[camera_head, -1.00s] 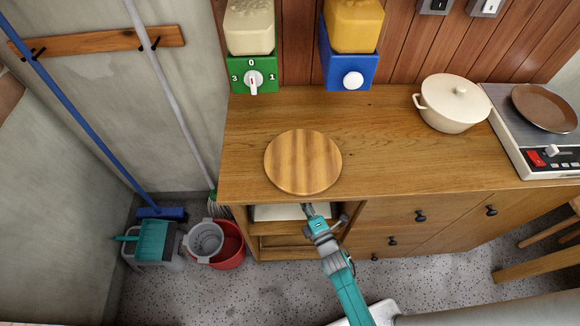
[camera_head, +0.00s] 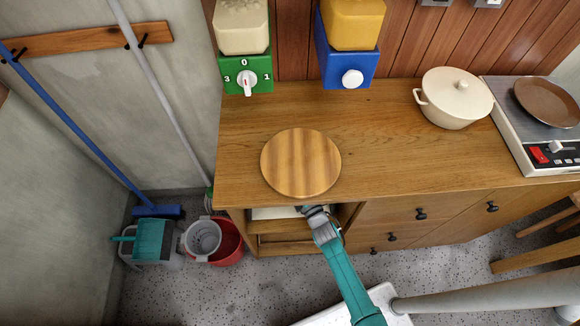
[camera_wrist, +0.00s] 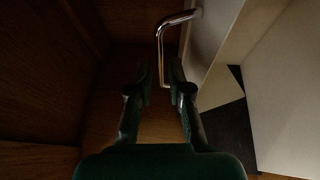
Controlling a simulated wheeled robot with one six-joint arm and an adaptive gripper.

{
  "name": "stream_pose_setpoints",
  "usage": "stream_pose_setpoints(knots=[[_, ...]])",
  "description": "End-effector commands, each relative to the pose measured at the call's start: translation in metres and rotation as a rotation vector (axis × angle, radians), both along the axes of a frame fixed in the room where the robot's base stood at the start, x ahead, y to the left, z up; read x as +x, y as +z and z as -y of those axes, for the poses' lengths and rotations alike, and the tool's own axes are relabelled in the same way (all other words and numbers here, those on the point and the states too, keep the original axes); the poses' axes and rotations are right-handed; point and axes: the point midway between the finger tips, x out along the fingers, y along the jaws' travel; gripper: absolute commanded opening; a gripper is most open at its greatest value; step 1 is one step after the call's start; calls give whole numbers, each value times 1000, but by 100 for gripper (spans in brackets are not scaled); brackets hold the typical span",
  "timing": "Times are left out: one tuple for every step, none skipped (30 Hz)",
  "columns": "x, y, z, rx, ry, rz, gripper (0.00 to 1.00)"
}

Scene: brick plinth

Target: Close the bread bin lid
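A pale box, which looks like the bread bin (camera_head: 275,213), sits in the open cabinet compartment under the worktop. The worktop edge and my arm hide most of it. In the wrist view a pale panel (camera_wrist: 211,32) carries a bent metal handle (camera_wrist: 161,50); it appears to be the lid. A dark gap (camera_wrist: 228,130) shows beside the pale surfaces, but I cannot tell the lid's exact angle. My gripper (camera_wrist: 161,76) is open, with a fingertip on each side of the handle's bar. Whether either finger touches it is unclear.
Dark wooden compartment walls (camera_wrist: 40,70) lie close on the left in the wrist view. A round wooden board (camera_head: 300,163) lies on the worktop (camera_head: 385,135) above my gripper. Drawers with dark knobs (camera_head: 420,214) stand to the right. Buckets (camera_head: 228,243) stand on the floor at left.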

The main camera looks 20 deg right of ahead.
Motion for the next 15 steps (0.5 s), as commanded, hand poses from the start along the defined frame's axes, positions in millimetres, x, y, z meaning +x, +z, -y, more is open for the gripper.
stream_pose_setpoints(knots=[[8,1,-1,0,0,0,18],[12,1,-1,0,0,0,18],[16,2,-1,0,0,0,18],[19,2,-1,0,-1,0,18],[22,2,-2,0,-1,-1,18],[25,2,-2,0,-1,-1,18],[27,2,-2,0,0,-1,18],[28,2,-2,0,0,-1,18],[30,3,-2,0,0,0,18],[31,3,-2,0,0,0,18],[31,3,-3,0,0,-1,18],[32,2,-3,0,0,-1,18],[32,2,-3,0,0,-1,18],[32,2,-3,0,0,-1,18],[31,2,-3,0,0,-1,18]])
